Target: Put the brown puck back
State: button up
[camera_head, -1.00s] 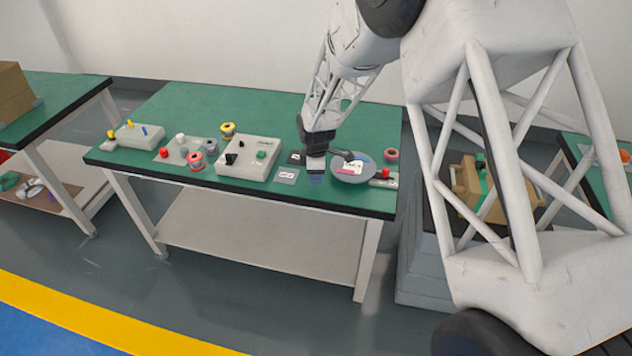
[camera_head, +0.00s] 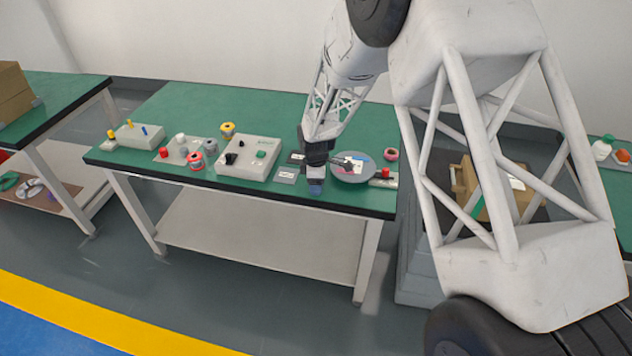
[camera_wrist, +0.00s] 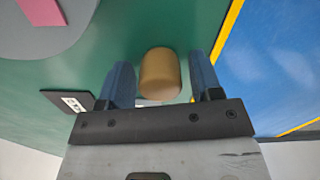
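In the wrist view the brown puck (camera_wrist: 160,75) stands out against the green tabletop, between the two blue fingers of my gripper (camera_wrist: 163,82). A narrow strip of green shows on either side of the puck, so the fingers look open around it and not closed on it. In the head view my gripper (camera_head: 316,187) points down at the table's front edge, left of the round grey plate. The puck is hidden behind the gripper there. Whether the puck rests on the table is hard to tell.
The grey plate (camera_head: 350,175) with coloured patches is right of my gripper. A dark labelled card (camera_wrist: 66,99) lies left of the fingers. A beige control box (camera_head: 249,157), spools and a small red-button box (camera_head: 383,181) stand on the green table (camera_head: 250,118). The front edge is close.

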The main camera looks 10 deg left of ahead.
jog(key=shift+o, duration=0.3)
jog(key=shift+r, duration=0.15)
notch_tip(320, 180, up, 12)
dwell(0.7)
dwell(0.7)
